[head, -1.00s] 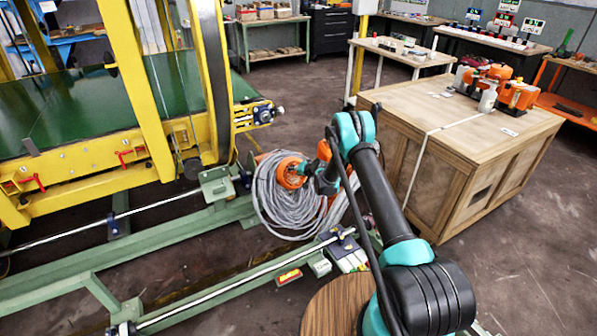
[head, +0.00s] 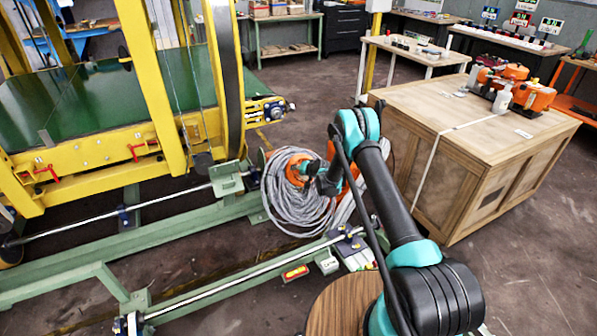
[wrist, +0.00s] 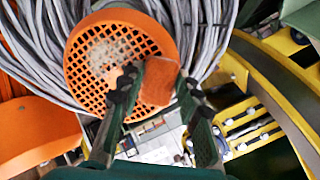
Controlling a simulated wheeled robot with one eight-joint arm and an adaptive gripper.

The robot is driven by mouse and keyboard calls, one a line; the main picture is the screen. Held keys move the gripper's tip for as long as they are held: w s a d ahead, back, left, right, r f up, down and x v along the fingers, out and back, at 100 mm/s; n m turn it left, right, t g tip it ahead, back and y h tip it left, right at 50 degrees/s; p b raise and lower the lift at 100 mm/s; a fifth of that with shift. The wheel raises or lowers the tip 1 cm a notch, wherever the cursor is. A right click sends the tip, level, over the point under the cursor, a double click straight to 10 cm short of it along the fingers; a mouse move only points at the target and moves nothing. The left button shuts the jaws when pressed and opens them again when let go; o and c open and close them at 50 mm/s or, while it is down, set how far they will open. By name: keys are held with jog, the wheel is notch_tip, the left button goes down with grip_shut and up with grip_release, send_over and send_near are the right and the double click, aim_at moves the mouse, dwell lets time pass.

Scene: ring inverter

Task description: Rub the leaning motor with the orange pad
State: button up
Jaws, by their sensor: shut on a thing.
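The leaning motor shows an orange round grille (wrist: 118,55) with a pale dusty smear on it in the wrist view. In the head view its orange face (head: 295,168) stands tilted in front of a coil of grey cable. In the head view my gripper (head: 318,178) is beside the orange face, and the pad cannot be made out.
The grey cable coil (head: 283,212) hangs around the motor. A yellow frame (head: 160,90) and green rails (head: 215,290) stand at the left. A wooden crate (head: 470,110) with orange devices on top is at the right. Open floor (head: 510,270) lies before the crate.

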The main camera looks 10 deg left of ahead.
jog(key=shift+s+f+v, duration=0.15)
jog(key=shift+s+v, duration=0.05)
jog(key=shift+v, duration=1.25)
jog(key=shift+s+f+v, duration=0.1)
jog(key=shift+s+v, duration=0.1)
jog(key=shift+v, duration=1.25)
jog(key=shift+a, duration=0.1)
jog(key=v, duration=0.3)
jog(key=shift+s+a+f, duration=0.1)
jog(key=shift+w+a+f, duration=0.35)
jog(key=shift+f, duration=1.1)
jog(key=shift+w+a+f, duration=0.4)
jog(key=shift+f, duration=1)
jog(key=shift+w+a+f, duration=0.35)
jog(key=shift+f, duration=1.1)
jog(key=shift+d, duration=0.1)
